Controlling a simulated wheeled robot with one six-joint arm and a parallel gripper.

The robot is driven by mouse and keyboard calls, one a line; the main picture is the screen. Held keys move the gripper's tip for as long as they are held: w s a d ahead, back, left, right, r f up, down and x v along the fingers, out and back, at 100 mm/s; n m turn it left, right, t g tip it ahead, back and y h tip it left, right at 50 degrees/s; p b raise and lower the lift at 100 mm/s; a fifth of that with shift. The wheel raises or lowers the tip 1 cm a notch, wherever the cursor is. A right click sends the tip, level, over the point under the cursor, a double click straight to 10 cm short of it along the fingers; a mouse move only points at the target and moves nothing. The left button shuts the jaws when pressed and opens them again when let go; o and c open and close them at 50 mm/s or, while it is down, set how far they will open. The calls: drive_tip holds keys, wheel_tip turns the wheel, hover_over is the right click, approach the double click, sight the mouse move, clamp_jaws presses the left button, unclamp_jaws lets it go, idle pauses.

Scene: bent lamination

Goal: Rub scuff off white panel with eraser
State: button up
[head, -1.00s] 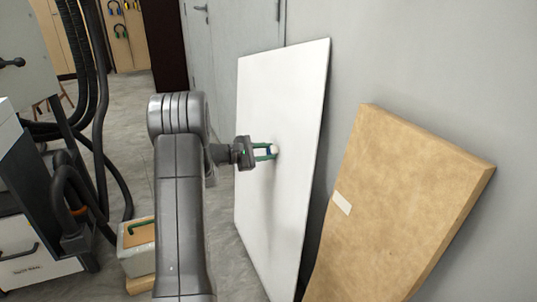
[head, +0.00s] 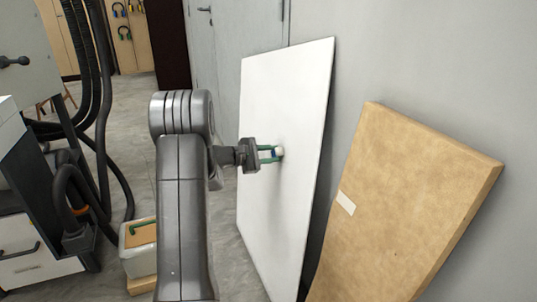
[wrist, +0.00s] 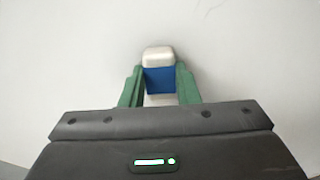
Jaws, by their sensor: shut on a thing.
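The white panel (head: 288,110) leans against the grey wall, upright and slightly tilted. My gripper (head: 270,153) is in front of its middle, its green fingers shut on the eraser. The eraser (wrist: 159,72) is white with a blue sleeve, and its white end points at the panel. In the head view the eraser's white tip (head: 280,152) is at the panel face; I cannot tell whether it touches. The panel's white surface (wrist: 250,60) fills the wrist view behind the eraser.
A thick tan board (head: 400,200) with a small pale label leans on the wall right of the panel. A box (head: 140,250) with a green handle stands on the floor at lower left, near a machine with black hoses (head: 95,110). Grey doors are behind.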

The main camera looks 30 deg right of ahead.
sight(296, 170)
drive_tip(key=shift+s+a, duration=0.2)
drive_tip(key=shift+s, duration=2.4)
drive_tip(key=shift+s+a, duration=0.25)
drive_tip(key=shift+s, duration=1.1)
drive_tip(key=shift+s+a, duration=0.25)
drive_tip(key=shift+s, duration=1.05)
drive_tip(key=a+r, duration=0.1)
drive_tip(key=a, duration=0.5)
drive_tip(key=shift+w, duration=0.35)
drive_tip(key=a, duration=0.3)
drive_tip(key=shift+w+r, duration=0.2)
